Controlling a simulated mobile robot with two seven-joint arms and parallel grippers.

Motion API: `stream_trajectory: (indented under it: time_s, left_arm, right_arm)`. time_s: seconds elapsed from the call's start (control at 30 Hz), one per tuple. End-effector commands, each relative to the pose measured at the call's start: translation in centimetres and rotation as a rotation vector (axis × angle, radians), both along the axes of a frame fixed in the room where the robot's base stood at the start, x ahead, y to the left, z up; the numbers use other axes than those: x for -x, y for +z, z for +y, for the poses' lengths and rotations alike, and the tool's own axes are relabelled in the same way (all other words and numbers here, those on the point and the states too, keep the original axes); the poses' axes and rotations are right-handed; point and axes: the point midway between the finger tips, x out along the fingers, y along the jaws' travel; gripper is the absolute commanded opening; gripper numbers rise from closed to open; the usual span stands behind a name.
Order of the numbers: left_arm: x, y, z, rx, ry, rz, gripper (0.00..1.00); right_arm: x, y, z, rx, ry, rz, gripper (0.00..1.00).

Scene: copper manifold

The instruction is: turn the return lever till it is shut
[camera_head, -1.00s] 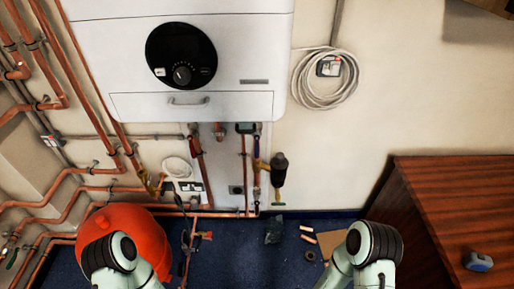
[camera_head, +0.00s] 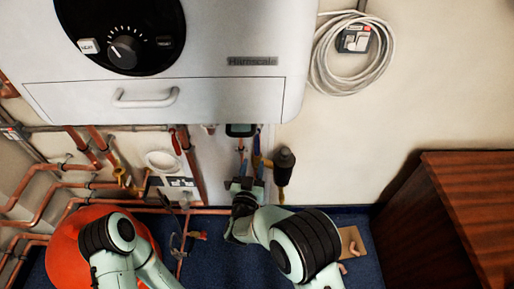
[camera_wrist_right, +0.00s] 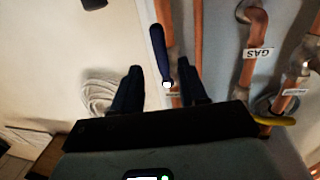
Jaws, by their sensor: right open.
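A lever with a dark blue handle (camera_wrist_right: 158,48) hangs in front of a copper pipe in the right wrist view, its pale tip between my fingers. A label behind it is too small to read. My right gripper (camera_wrist_right: 161,78) is open, one finger to each side of the blue handle, with gaps showing on both sides. In the head view the right gripper (camera_head: 245,185) is below the boiler, in front of the pipes, and partly hides them. A blue part (camera_head: 256,148) shows just above it.
The white boiler (camera_head: 215,75) hangs above the pipes. A dark cylinder with a brass fitting (camera_head: 284,165) is close right of my right gripper. A red vessel (camera_head: 65,250) and a wooden cabinet (camera_head: 470,190) flank the floor.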

Motion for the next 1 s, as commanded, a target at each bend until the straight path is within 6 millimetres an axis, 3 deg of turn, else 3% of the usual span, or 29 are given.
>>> stream_trajectory:
  time_s: [0.2,0.4,0.83,0.97,1.0]
  left_arm:
    - [-0.2,-0.4,0.0,-0.001,0.002,-0.005,0.43]
    - [-0.4,-0.6,0.1,-0.003,0.003,-0.011,0.43]
    - [-0.5,-0.6,0.1,-0.005,0.005,-0.015,0.43]
    - [-0.5,-0.6,0.1,-0.005,0.005,-0.015,0.43]
    - [-0.5,-0.6,0.1,-0.005,0.005,-0.015,0.43]
  right_arm:
    - [-4.6,-0.1,-0.9,-0.001,-0.002,-0.001,0.43]
    - [-7.2,-0.1,-1.2,0.0,0.0,0.001,0.43]
    - [-8.0,-0.1,-1.4,0.0,0.001,0.003,0.43]
    - [-8.0,-0.1,-1.4,0.001,0.001,0.002,0.0]
    - [-8.0,-0.1,-1.4,0.001,0.001,0.002,0.0]
